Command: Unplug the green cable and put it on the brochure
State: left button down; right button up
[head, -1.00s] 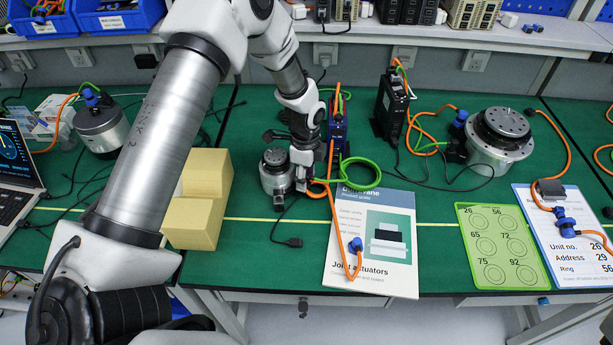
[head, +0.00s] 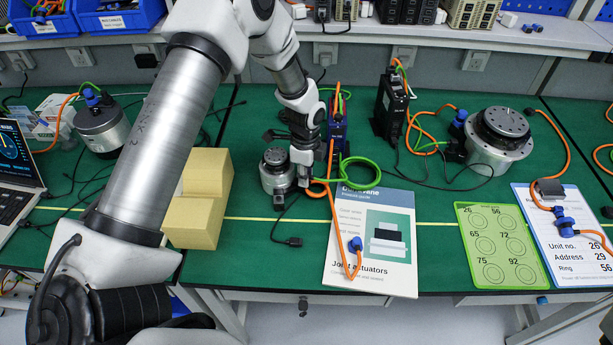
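The green cable (head: 360,184) makes a loop beside the small silver-and-black actuator (head: 274,172). Its left end runs to the actuator's right side, where my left gripper (head: 304,182) points down. The fingertips are at the cable's end, small and partly hidden, so I cannot tell whether they are closed on it or whether its plug is seated. The loop's lower edge overlaps the top of the brochure (head: 348,272), titled "Joint actuators". An orange cable (head: 337,225) ends in a blue connector (head: 355,244) lying on the brochure. My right gripper is not in view.
Yellow blocks (head: 195,222) stand left of the actuator. A blue drive (head: 337,130) and a black drive (head: 391,108) stand behind. A larger actuator (head: 487,158), a green ring card (head: 489,274) and a clipboard sheet (head: 590,274) are at the right. A black cable plug (head: 293,241) lies near the brochure.

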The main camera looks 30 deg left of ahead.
pick_arm(q)
jog(key=shift+r, duration=0.1)
jog(key=shift+r+p, duration=2.7)
jog(key=shift+r, duration=0.2)
